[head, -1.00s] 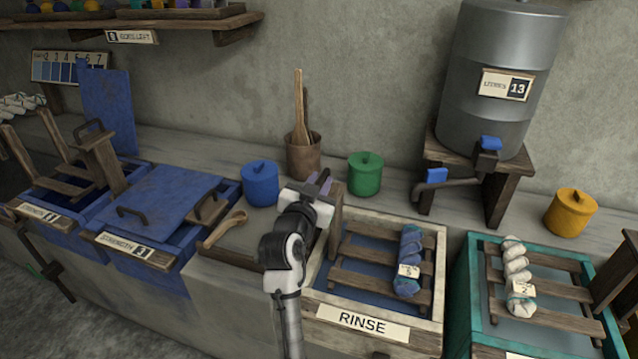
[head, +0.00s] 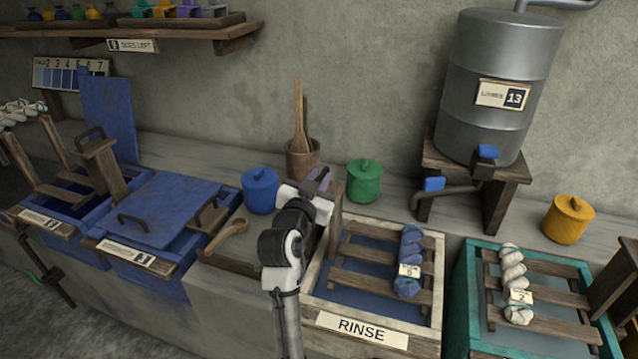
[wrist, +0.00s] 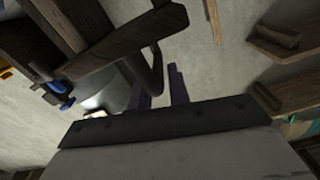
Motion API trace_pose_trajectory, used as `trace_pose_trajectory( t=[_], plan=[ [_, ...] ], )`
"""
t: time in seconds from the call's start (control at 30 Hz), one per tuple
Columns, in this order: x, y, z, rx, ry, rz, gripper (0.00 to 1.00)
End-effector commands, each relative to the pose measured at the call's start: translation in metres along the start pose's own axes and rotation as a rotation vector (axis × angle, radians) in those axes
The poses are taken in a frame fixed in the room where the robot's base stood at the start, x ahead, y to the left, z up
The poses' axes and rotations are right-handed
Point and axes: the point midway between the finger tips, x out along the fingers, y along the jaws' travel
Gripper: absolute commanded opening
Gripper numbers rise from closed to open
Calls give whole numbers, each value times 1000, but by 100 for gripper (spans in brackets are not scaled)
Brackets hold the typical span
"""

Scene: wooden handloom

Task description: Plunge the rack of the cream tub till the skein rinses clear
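The cream tub (head: 435,290) stands at the centre right with a RINSE sign on its front. Its wooden rack (head: 357,282) lies across bluish liquid. A blue skein (head: 411,246) with a tag reading 5 rests on the rack's right side. My gripper (head: 322,180) is at the tub's back left, by the upright wooden post (head: 335,208). In the wrist view its two purple fingers (wrist: 161,88) stand apart. A dark curved handle (wrist: 156,68) on a wooden piece is close beside them; whether it lies between the fingers I cannot tell.
A teal tub (head: 462,290) with a pale skein (head: 513,280) stands to the right. Blue tubs (head: 180,262) are at the left. A green pot (head: 364,181), a blue pot (head: 260,190) and a pot of wooden tools (head: 302,160) stand behind. A grey drum (head: 495,85) with a tap is above.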

Motion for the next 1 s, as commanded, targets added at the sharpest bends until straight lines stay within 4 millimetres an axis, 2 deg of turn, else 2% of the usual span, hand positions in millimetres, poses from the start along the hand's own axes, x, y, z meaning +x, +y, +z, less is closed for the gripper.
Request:
trace_pose_trajectory(
  t=[0.03,0.1,0.47,0.57,1.0],
  plan=[
    [0,-1,-2,1,2,-2,25],
    [0,-1,-1,0,0,-1,34],
    [-5,0,2,-1,-4,1,34],
    [-17,0,4,-1,-3,-1,34],
    [-112,0,3,0,-2,-3,34]
  ],
)
